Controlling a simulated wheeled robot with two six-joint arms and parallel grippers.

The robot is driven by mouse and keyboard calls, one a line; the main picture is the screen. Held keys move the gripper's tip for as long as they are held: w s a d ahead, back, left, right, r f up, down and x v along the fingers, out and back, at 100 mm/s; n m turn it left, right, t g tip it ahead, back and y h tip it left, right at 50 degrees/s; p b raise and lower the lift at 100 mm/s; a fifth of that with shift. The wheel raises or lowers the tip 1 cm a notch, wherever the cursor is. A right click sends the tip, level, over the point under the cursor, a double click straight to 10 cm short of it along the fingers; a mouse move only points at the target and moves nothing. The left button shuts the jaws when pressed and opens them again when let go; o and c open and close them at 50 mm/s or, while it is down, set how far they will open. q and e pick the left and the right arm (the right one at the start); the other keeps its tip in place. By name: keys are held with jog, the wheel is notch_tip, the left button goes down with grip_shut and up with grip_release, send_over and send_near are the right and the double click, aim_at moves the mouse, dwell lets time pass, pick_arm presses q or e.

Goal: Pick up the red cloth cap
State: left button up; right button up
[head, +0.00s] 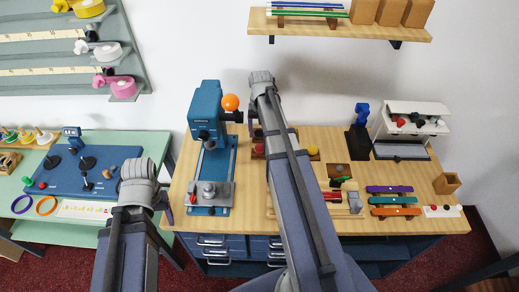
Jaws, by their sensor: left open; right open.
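I cannot tell for sure which thing is the red cloth cap. A small red thing (401,122) lies at the white open box at the back right, and another small red thing (259,148) shows beside my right arm. My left gripper (166,207) is open at the left edge of the wooden counter, with only dark parts showing past my arm. My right gripper (251,124) is open over the back of the counter, just right of the blue press, and mostly hidden by my arm. Neither gripper visibly holds anything.
A blue press (209,130) with an orange ball (230,102) stands at the counter's left. A dark blue stamp-like tool (360,118) and purple and orange bars (390,190) are to the right. A green table (110,139) with a blue board (100,163) is at the left.

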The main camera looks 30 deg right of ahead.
aim_at(260, 147)
jog(key=shift+w+f+b, duration=0.15)
jog(key=shift+f+b, duration=1.65)
jog(key=shift+f, duration=0.15)
jog(key=shift+w+f+b, duration=0.15)
jog(key=shift+f+b, duration=1.65)
jog(key=shift+f, duration=0.1)
jog(key=shift+r, duration=0.1)
jog(key=shift+c, duration=0.2)
jog(key=c, duration=0.6)
